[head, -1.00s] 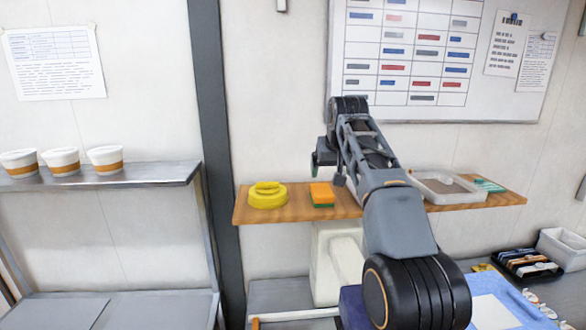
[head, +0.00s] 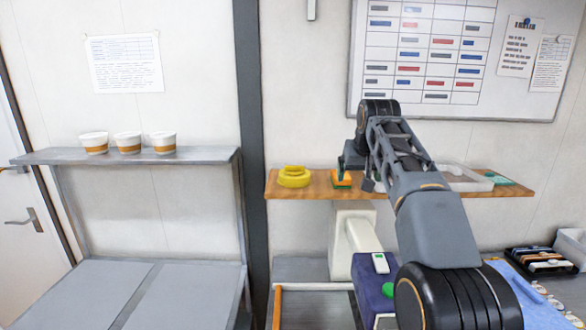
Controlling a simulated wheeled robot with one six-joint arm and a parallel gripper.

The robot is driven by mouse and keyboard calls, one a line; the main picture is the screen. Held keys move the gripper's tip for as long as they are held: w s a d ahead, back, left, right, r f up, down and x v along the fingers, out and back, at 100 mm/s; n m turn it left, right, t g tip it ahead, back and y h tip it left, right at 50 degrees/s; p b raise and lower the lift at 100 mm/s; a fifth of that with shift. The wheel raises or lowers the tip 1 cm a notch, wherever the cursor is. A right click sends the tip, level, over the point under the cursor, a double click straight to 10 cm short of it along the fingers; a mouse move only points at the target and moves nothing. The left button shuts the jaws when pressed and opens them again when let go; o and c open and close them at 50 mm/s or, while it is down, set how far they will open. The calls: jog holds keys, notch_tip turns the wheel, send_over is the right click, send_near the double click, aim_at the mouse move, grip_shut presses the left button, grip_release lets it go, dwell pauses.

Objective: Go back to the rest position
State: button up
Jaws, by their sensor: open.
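My arm reaches up and away from the lower right of the head view. My gripper (head: 359,174) is at its far end, in front of the wooden wall shelf (head: 320,191), near the orange and green sponge (head: 341,180). Its fingers are small and partly dark against the shelf; they look apart, with nothing seen between them. A yellow round object (head: 294,177) sits on the shelf to the left of the gripper. My arm hides part of a white tray (head: 470,185) on the same shelf.
Several white cups with brown bands, one here (head: 128,142), stand on a grey metal rack (head: 200,157) at left. A purple box (head: 371,287) and a white machine (head: 343,243) are below the wooden shelf. A black tray (head: 538,262) lies at right. A door (head: 25,245) is far left.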

jog(key=s+f+g+b, duration=0.1)
jog(key=s+f+b, duration=0.3)
jog(key=s+f, duration=2.2)
jog(key=s, duration=0.3)
jog(key=shift+s, duration=0.35)
